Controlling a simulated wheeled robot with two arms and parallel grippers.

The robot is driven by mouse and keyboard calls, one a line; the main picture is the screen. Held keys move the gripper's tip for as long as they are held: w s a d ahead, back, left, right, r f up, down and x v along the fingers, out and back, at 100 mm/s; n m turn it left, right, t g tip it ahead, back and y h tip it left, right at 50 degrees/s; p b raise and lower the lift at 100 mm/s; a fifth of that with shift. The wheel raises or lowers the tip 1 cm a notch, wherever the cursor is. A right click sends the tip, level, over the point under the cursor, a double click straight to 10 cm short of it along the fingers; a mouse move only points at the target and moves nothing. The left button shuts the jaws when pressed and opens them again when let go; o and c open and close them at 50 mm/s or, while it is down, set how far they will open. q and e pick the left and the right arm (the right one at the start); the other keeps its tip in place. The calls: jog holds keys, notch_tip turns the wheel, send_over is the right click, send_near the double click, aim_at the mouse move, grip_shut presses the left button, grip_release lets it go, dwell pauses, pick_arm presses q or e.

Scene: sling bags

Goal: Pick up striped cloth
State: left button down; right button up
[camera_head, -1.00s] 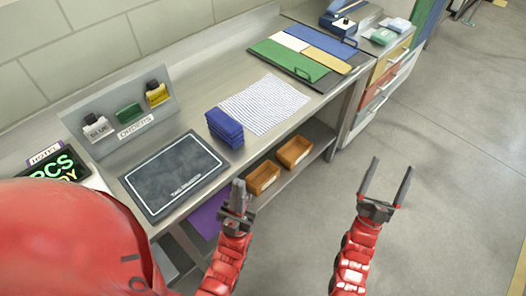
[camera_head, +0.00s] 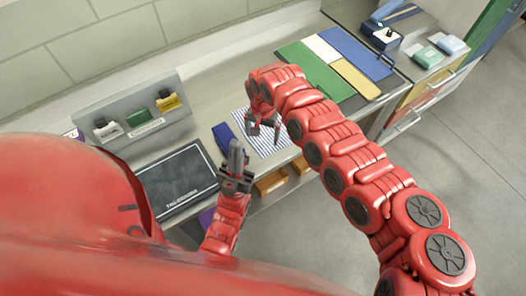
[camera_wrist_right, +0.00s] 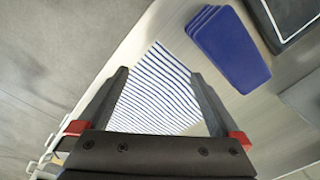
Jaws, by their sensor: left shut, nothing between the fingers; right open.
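The striped cloth (camera_head: 270,143), white with thin blue lines, lies flat on the steel bench and is partly covered by my right arm in the head view. In the right wrist view the striped cloth (camera_wrist_right: 160,92) shows between the two fingers. My right gripper (camera_head: 264,136) is open above the cloth, pointing down; its fingers also show in the right wrist view (camera_wrist_right: 160,85). Whether the fingertips touch the cloth cannot be told. My left gripper (camera_head: 236,150) is shut and empty, in front of the bench edge near the dark mat.
A dark mat (camera_head: 180,180) lies on the bench to the left. A board with coloured panels (camera_head: 316,68) lies behind. Orange bins (camera_head: 270,183) sit on the shelf below.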

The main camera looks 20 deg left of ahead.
aim_at(264, 155)
jog(key=f+b, duration=0.2)
jog(key=f, duration=0.1)
jog(key=f+b, duration=0.2)
jog(key=f, duration=0.1)
jog(key=f+b, duration=0.3)
jog(key=f, duration=0.1)
jog(key=shift+d, duration=0.25)
jog(key=shift+r, duration=0.1)
jog(key=shift+c, duration=0.3)
grip_shut()
dwell(0.4)
